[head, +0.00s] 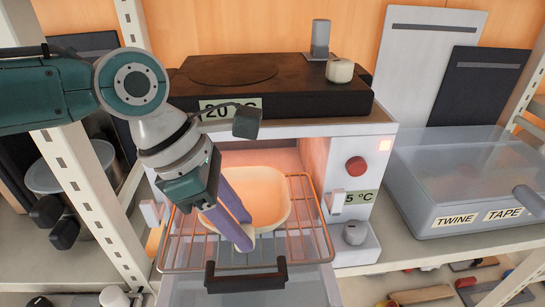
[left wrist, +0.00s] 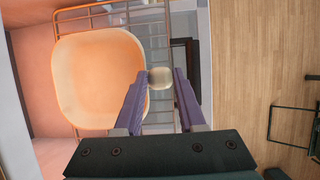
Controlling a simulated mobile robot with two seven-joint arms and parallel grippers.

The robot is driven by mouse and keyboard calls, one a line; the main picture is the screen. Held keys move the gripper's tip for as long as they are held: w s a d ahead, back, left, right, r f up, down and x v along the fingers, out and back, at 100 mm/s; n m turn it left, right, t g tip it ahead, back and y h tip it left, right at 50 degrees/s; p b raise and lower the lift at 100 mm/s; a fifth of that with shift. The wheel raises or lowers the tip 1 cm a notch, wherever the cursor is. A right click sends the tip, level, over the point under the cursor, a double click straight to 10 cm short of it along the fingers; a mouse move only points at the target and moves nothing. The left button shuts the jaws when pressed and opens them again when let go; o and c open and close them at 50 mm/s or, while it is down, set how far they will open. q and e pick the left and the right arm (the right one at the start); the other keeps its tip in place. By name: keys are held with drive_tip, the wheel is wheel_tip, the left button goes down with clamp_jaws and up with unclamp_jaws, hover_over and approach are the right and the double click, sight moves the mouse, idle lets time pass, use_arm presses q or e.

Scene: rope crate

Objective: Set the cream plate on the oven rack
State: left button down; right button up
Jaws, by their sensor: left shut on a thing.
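The cream plate (head: 262,195) is a rounded, square-cornered dish at the oven mouth, over the pulled-out wire oven rack (head: 313,232). Its inner part lies in the oven's orange glow. My left gripper (head: 246,241) reaches down from the left, its purple fingers across the plate's left front side. In the left wrist view, the fingers (left wrist: 160,80) are closed on a small pale tab at the edge of the plate (left wrist: 98,75). The plate looks about level, and the rack bars (left wrist: 150,28) show beside it. Whether it touches the rack is unclear.
The oven's open door with a dark handle (head: 245,279) lies below the rack. A dark hotplate (head: 275,85) sits on top. A clear bin (head: 470,175) labelled TWINE and TAPE stands right. A shelf post (head: 85,190) and a pot (head: 70,170) are left.

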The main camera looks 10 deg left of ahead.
use_arm(q)
drive_tip(key=shift+f, duration=0.3)
drive_tip(key=shift+c, duration=2.1)
unclamp_jaws()
drive_tip(key=w+b+v, duration=0.1)
drive_tip(key=b+v, duration=0.1)
drive_tip(key=v, duration=0.5)
drive_tip(key=shift+s+r, duration=0.25)
drive_tip(key=shift+s, duration=0.25)
drive_tip(key=shift+a, duration=0.1)
